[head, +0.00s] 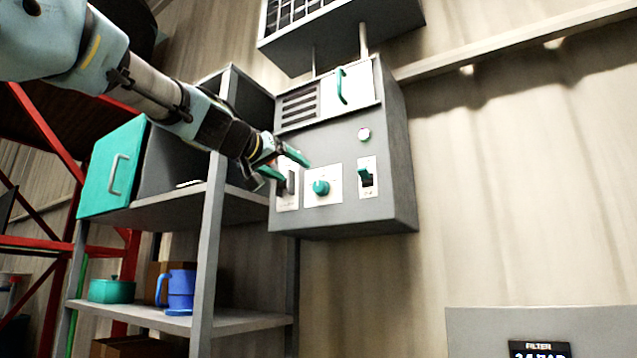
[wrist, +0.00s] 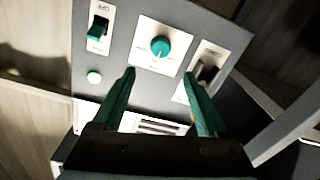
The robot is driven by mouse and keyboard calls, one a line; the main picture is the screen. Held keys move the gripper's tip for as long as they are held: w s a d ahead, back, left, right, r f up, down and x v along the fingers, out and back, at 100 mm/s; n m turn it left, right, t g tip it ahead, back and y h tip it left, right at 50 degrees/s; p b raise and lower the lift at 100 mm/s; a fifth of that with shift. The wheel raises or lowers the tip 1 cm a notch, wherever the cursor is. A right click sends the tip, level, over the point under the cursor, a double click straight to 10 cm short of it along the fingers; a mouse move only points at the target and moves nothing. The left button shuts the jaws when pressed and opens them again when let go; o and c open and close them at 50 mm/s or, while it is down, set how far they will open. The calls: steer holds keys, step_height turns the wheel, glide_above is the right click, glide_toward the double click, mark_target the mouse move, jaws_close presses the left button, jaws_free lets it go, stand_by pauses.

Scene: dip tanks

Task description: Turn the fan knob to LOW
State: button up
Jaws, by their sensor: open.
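The fan knob (head: 321,187) is a round teal knob on a white plate on the front of a grey control box (head: 391,215). It also shows in the wrist view (wrist: 159,47), upper middle, just beyond the fingertips and between their lines. The plate's markings are too small to read. My gripper (head: 287,166) is open and empty, up and left of the knob in the head view. Its two teal fingers (wrist: 160,80) point toward the panel in the wrist view, apart from the knob. One finger partly covers the switch plate left of the knob.
A teal-handled switch (head: 366,176) sits right of the knob, with a round button (head: 364,135) above it. A dark switch (wrist: 207,72) is on the other side. A grey shelf (head: 213,210) with an open teal door (head: 112,170) stands close left.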

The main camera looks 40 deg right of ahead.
mark_target(318, 185)
steer(key=p+x, duration=0.4)
steer(key=x, duration=0.5)
steer(key=shift+d+p, duration=0.15)
steer(key=shift+p, duration=0.15)
steer(key=shift+w+d+f, duration=0.15)
steer(key=shift+w+d, duration=0.15)
steer(key=shift+d, duration=0.4)
steer(key=shift+c, duration=0.2)
jaws_close()
